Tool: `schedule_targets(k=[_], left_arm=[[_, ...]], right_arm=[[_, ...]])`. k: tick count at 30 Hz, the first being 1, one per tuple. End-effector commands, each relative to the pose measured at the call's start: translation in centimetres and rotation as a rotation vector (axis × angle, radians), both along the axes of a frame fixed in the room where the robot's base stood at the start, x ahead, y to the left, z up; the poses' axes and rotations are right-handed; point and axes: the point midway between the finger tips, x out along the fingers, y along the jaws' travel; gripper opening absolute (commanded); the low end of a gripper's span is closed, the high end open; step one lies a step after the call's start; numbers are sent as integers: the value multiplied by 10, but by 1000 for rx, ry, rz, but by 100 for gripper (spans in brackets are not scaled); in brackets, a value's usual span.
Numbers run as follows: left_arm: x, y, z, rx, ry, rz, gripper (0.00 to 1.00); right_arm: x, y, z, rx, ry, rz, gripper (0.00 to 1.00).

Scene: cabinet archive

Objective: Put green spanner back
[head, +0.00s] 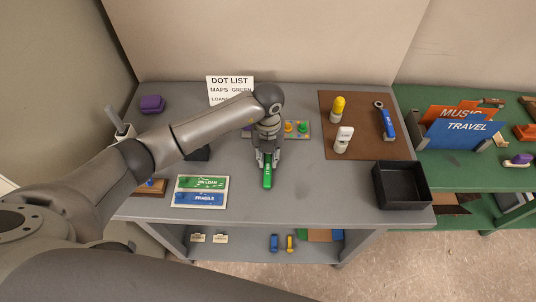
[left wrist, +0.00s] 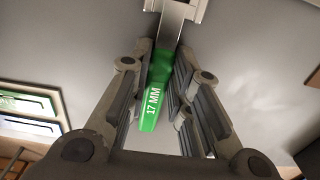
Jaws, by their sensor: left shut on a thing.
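The green spanner (head: 267,177), marked 17 MM in the left wrist view (left wrist: 151,105), is between the fingers of my left gripper (head: 267,160). The gripper is shut on its green handle over the middle of the grey table (head: 290,205). Its metal end shows at the top of the left wrist view. I cannot tell whether the spanner touches the table. A brown mat (head: 361,143) at the right of the table holds a blue spanner (head: 385,121), a yellow-topped item (head: 337,108) and a white-topped item (head: 343,139). My right gripper is not in view.
A black open tray (head: 402,186) stands at the front right. A board with green and blue labels (head: 200,191) lies front left. A DOT LIST sign (head: 229,88) stands at the back, and a purple item (head: 152,104) back left. A green table with folders (head: 466,133) adjoins on the right.

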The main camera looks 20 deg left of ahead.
Motion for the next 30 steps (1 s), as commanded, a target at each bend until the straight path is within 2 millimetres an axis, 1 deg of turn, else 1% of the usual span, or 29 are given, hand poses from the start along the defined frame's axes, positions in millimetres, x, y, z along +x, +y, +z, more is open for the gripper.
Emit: schedule_targets(k=[3, 4, 9, 10, 16, 17, 21, 22, 30], left_arm=[[0, 0, 0, 0, 0, 0, 0], [0, 0, 0, 0, 0, 0, 21], [0, 0, 0, 0, 0, 0, 42], [0, 0, 0, 0, 0, 0, 44], [0, 0, 0, 0, 0, 0, 44], [0, 0, 0, 1, 0, 0, 46], [0, 0, 0, 1, 0, 0, 64], [0, 0, 0, 1, 0, 0, 66], [0, 0, 0, 0, 0, 0, 66]], right_arm=[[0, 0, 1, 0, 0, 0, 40], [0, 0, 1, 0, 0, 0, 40], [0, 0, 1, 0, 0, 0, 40], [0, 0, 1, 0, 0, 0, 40], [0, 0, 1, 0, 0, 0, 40], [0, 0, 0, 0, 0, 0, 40], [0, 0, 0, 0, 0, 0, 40], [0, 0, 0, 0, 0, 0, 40], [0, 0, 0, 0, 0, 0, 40]])
